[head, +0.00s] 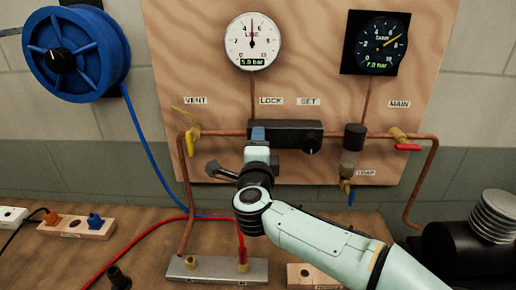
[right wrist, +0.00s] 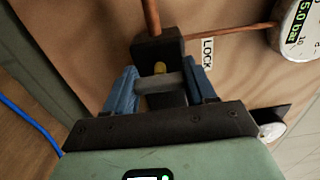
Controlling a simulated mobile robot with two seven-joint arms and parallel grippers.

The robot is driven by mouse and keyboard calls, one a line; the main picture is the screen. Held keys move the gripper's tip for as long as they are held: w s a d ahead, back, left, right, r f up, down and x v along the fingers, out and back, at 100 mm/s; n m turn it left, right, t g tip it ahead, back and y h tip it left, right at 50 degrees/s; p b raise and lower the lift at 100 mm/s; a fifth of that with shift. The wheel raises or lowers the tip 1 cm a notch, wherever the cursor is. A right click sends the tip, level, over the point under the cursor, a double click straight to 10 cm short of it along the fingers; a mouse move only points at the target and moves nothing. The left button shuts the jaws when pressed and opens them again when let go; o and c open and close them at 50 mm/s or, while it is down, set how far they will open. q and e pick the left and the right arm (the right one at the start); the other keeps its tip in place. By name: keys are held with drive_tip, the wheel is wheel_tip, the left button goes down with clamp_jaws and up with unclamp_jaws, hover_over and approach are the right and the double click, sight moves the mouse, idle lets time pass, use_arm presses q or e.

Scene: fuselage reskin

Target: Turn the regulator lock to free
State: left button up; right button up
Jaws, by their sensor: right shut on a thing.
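The black regulator block (head: 292,134) is mounted on the plywood panel, with LOCK and SET labels above it and a dark knob (head: 311,145) at its right. My right gripper (head: 258,132) is at its left end, under the LOCK label (head: 271,101). In the right wrist view, the blue fingers of my right gripper (right wrist: 162,84) are shut on a grey bar, the lock lever (right wrist: 160,82), in front of the dark block (right wrist: 157,48). A small yellow part (right wrist: 159,68) shows just beyond the bar. The fingers hide the lever in the head view. My left gripper is not in view.
Above are a white line gauge (head: 252,42) reading 5.0 bar and a black tank gauge (head: 376,43) reading 7.0 bar. A yellow vent valve (head: 190,138) is left, a red-handled main valve (head: 406,146) right. Copper pipes and hoses run around my arm.

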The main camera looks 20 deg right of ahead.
idle(0.4)
drive_tip(key=o, duration=1)
drive_tip(key=shift+o, duration=0.2)
drive_tip(key=v, duration=1.3)
drive_tip(key=shift+s+b, duration=0.2)
drive_tip(key=shift+b, duration=0.25)
drive_tip(key=shift+a, duration=0.1)
